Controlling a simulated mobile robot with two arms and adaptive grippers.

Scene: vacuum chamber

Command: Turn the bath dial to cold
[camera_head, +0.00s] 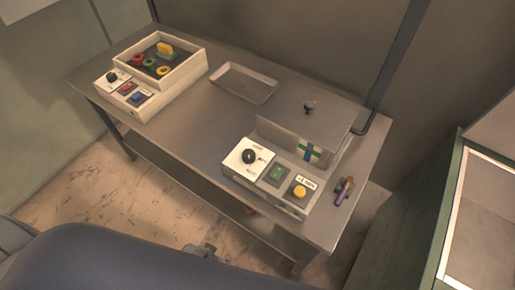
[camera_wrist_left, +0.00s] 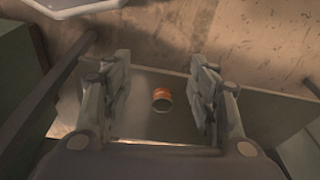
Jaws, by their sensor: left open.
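The left white box (camera_head: 150,85) has an open basin and, on its front panel, a black dial (camera_head: 112,76), which I take to be the bath dial. Its markings are too small to read, so its setting cannot be told. A second black dial (camera_head: 249,156) is on the panel of the right white box (camera_head: 270,180). My left gripper (camera_wrist_left: 160,78) is open in the left wrist view, its fingers apart and holding nothing. It is away from both dials. My right gripper is not in view.
The basin holds a yellow piece (camera_head: 167,49) and several coloured rings. A shallow tray (camera_head: 244,83) lies on the grey table (camera_head: 200,125). A purple-handled item (camera_head: 344,191) lies at the right end. A green cabinet (camera_head: 415,205) stands right. An orange cylinder (camera_wrist_left: 162,99) shows beyond my left fingers.

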